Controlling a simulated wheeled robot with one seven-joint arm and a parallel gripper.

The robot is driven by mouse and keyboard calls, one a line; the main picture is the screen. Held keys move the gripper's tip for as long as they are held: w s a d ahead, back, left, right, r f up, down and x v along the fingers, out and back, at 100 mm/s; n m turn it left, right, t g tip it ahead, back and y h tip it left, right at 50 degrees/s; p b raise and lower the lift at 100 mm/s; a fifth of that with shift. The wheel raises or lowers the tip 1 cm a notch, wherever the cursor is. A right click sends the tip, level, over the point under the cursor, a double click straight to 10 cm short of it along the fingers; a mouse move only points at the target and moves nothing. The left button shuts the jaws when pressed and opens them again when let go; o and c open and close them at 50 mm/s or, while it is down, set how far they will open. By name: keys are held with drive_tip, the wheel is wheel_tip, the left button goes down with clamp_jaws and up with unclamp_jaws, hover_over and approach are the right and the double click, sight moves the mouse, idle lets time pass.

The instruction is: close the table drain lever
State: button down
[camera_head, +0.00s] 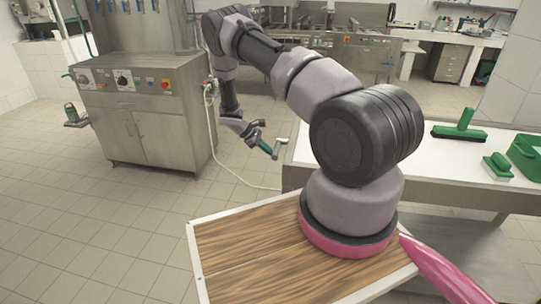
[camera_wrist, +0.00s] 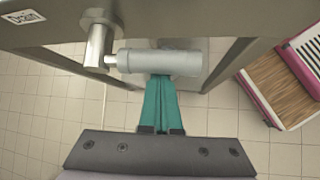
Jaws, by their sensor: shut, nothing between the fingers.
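The table drain lever shows in the wrist view as a grey cylindrical handle (camera_wrist: 160,63) lying crosswise. It is joined at its left end to a metal post (camera_wrist: 98,50) under the table edge. A "Drain" label (camera_wrist: 22,17) is on the table edge at the top left. My gripper (camera_wrist: 162,80) is shut and empty, its green fingertips right at the middle of the handle. I cannot tell if they touch it. In the head view, my gripper (camera_head: 270,150) is beside the lever (camera_head: 279,147) at the table's left end.
The tiled floor between is open.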

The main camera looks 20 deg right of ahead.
drive_tip(key=shift+d+r, duration=0.1)
drive_tip(key=shift+r, duration=0.25)
idle(0.4)
